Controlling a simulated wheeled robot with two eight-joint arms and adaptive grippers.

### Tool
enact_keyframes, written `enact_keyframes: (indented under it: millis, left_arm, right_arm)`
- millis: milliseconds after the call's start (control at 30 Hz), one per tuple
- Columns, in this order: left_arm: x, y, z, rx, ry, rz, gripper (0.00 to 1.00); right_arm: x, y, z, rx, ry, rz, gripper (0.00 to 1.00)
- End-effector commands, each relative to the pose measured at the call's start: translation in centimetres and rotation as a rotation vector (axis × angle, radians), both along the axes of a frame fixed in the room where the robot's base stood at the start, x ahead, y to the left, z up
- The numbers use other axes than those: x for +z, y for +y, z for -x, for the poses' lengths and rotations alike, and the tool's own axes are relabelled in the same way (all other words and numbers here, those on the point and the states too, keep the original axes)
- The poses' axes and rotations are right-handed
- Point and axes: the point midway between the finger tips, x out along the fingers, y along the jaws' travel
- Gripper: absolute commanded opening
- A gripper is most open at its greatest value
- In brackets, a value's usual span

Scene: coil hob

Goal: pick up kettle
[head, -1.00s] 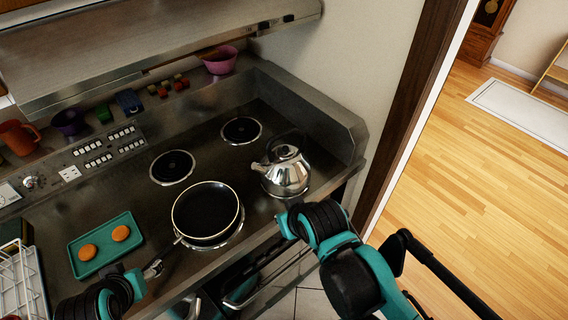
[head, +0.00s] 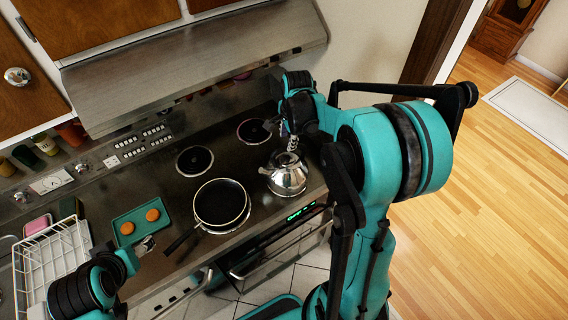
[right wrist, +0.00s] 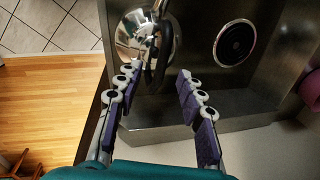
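The shiny metal kettle (head: 287,178) stands upright at the right end of the hob. It also shows in the right wrist view (right wrist: 132,28), with its black handle (right wrist: 166,42) arching over the lid. My right gripper (head: 291,143) is just above the kettle, reaching down from the back right. In the right wrist view its two fingers (right wrist: 157,74) are apart, with the handle around the gap between their tips. I cannot tell whether either finger touches it. My left gripper (head: 147,244) hangs near the front edge of the green tray; its finger opening is too small to judge.
A dark frying pan (head: 220,203) sits left of the kettle. Two bare coil burners (head: 195,160) lie behind. The green tray (head: 125,221) with two orange discs and a white dish rack (head: 45,262) are at left. A steel hood (head: 190,65) overhangs the back of the hob.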

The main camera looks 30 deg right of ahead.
Motion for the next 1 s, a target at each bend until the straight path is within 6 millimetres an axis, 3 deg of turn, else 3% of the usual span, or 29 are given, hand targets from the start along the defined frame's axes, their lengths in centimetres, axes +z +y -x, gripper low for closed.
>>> enact_keyframes:
  millis: [567,867,1000]
  left_arm:
    - [-0.3,0.0,0.0,0.000,0.000,0.000,0.64]
    - [-0.3,0.0,0.0,0.000,0.000,0.000,0.64]
    - [-0.3,0.0,0.0,0.000,0.000,0.000,0.64]
  right_arm:
    - [-7.1,-1.3,-1.7,-0.008,0.002,-0.002,0.39]
    - [-7.6,-1.3,-1.8,-0.008,0.002,-0.002,0.39]
    - [-7.6,-1.3,-1.8,-0.007,0.002,-0.002,0.04]
